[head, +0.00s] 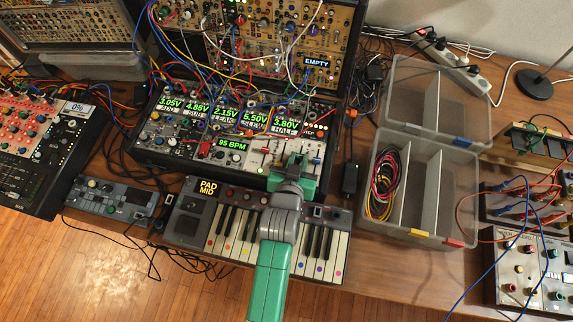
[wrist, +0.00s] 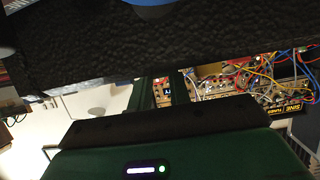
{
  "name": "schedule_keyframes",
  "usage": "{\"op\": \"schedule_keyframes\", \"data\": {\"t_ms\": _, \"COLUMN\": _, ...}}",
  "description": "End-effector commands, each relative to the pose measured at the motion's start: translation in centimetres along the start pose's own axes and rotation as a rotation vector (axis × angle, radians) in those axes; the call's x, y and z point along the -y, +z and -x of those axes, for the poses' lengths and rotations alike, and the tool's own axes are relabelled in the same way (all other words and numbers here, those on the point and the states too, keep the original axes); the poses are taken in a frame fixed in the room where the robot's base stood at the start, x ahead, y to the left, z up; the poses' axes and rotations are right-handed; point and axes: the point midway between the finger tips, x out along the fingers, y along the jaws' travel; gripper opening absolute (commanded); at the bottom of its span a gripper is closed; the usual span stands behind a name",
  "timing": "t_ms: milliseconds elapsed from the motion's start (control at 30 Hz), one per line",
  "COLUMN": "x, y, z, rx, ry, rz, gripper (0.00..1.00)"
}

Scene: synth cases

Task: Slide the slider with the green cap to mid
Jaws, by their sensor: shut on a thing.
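My gripper (head: 292,172) is over the right part of the light-panelled synth module (head: 262,146), where a row of small sliders sits. Its green body and grey wrist cover part of that panel. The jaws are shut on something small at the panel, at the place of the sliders. In the wrist view the dark, green-edged gripper (wrist: 160,95) fills much of the picture and shows no cap.
A keyboard (head: 240,240) lies below the module, under my arm. Patch cables (head: 195,75) hang over the upper modules. A divided grey bin (head: 425,190) with coiled cables (head: 384,183) stands to the right. Another synth (head: 45,150) is at the left.

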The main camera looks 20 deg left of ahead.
Motion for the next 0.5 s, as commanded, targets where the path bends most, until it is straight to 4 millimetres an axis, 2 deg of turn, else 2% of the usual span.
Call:
{"op": "schedule_keyframes", "data": {"t_ms": 100, "x": 0.13, "y": -0.03, "z": 0.05, "rx": -0.001, "ry": -0.002, "rz": 0.001, "gripper": 0.00}}
{"op": "schedule_keyframes", "data": {"t_ms": 133, "x": 0.14, "y": -0.02, "z": 0.05, "rx": -0.001, "ry": -0.002, "rz": 0.001, "gripper": 0.23}}
{"op": "schedule_keyframes", "data": {"t_ms": 167, "x": 0.14, "y": -0.02, "z": 0.05, "rx": -0.001, "ry": -0.002, "rz": 0.001, "gripper": 0.29}}
{"op": "schedule_keyframes", "data": {"t_ms": 400, "x": 0.16, "y": -0.02, "z": 0.08, "rx": -0.001, "ry": -0.003, "rz": 0.001, "gripper": 0.29}}
{"op": "schedule_keyframes", "data": {"t_ms": 500, "x": 0.15, "y": -0.04, "z": 0.83, "rx": 0.001, "ry": -0.003, "rz": 0.001, "gripper": 0.29}}
